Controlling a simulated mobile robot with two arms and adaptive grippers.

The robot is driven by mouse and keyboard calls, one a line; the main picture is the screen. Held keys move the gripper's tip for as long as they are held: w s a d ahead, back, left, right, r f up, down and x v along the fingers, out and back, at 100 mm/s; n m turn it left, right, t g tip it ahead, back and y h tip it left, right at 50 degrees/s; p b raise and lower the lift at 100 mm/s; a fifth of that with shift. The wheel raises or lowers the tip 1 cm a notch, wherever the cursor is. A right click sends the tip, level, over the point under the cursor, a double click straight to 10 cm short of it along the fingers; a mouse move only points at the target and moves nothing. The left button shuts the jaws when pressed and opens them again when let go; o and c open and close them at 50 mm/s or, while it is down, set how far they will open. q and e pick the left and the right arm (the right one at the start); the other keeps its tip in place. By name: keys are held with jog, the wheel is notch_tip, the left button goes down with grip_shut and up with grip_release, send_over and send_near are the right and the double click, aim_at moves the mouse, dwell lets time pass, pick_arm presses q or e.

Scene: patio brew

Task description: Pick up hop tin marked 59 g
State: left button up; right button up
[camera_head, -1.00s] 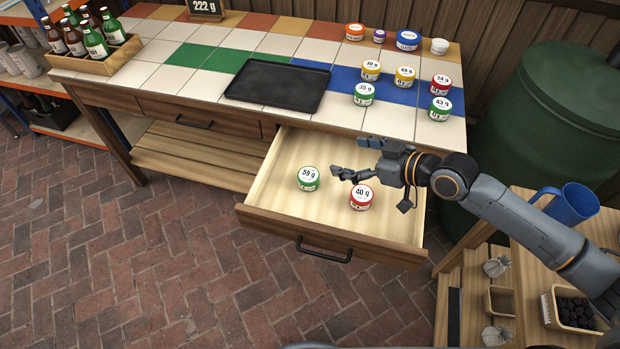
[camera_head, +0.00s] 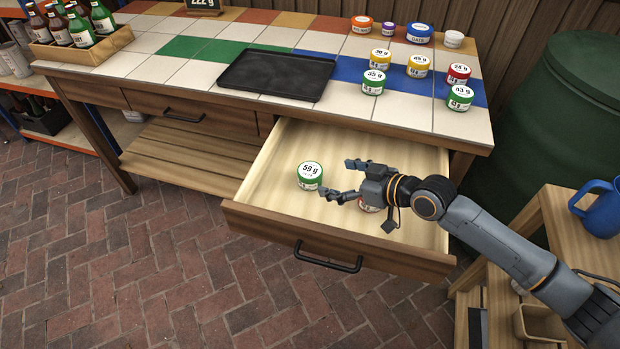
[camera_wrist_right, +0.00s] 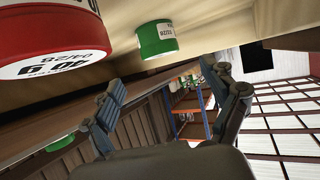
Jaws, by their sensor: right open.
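The hop tin marked 59 g (camera_head: 310,179) is green with a white lid label and stands upright in the open drawer (camera_head: 262,222). My right gripper (camera_head: 338,179) is open and empty, just to the right of this tin, its fingers pointing towards it. No contact shows. The green tin also shows in the right wrist view (camera_wrist_right: 157,42), beyond the open fingers (camera_wrist_right: 168,88). A red tin (camera_head: 369,206) stands to its right in the drawer, mostly hidden by my right gripper; it is large at upper left in the wrist view (camera_wrist_right: 45,35). My left gripper is not in view.
Several labelled tins (camera_head: 418,66) stand on the tiled table at the right, behind the drawer. A black tray (camera_head: 276,74) lies mid-table. A bottle crate (camera_head: 84,47) is at the left. The drawer's left part is free. A blue jug (camera_head: 603,212) stands at the right.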

aim_at(313, 172)
jog(key=x, duration=0.5)
jog(key=b+x, duration=0.1)
jog(key=x, duration=0.3)
jog(key=shift+w+a, duration=0.15)
jog(key=shift+w, duration=0.1)
pick_arm(q)
jog(key=w+r, duration=0.2)
jog(key=r, duration=0.1)
jog(key=shift+w+d+r, duration=0.2)
jog(key=shift+r, duration=0.1)
pick_arm(e)
jog(key=shift+c, duration=0.3)
jog(key=c, duration=1.2)
